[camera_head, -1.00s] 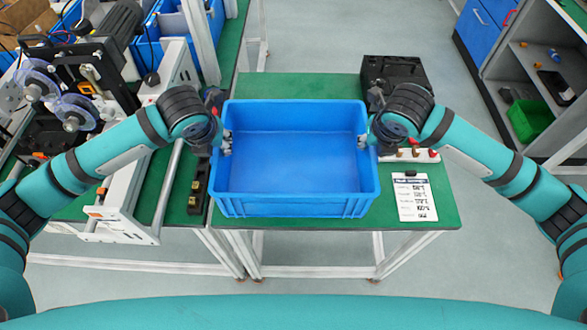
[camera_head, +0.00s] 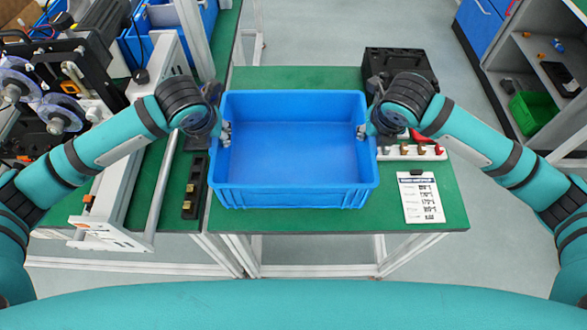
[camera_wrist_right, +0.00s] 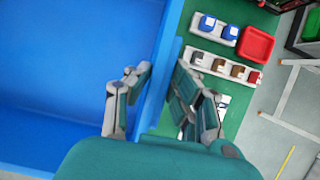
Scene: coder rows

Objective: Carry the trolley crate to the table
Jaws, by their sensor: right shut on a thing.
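The blue crate (camera_head: 290,196), empty and level, is over the green-topped table (camera_head: 440,221); I cannot tell whether its base touches the top. My right gripper (camera_head: 366,131) is shut on the crate's right wall. In the right wrist view its fingers (camera_wrist_right: 153,98) straddle the wall of the crate (camera_wrist_right: 60,75), one inside and one outside. My left gripper (camera_head: 223,134) is at the left wall, with finger parts showing inside the rim and the rest hidden by the wrist; it appears shut on that wall.
A black box (camera_head: 398,65) stands at the table's back right. A white holder with small parts (camera_head: 420,153) and a printed card (camera_head: 422,200) lie right of the crate. A black strip (camera_head: 194,190) lies close on its left. Green tabletop behind the crate is clear.

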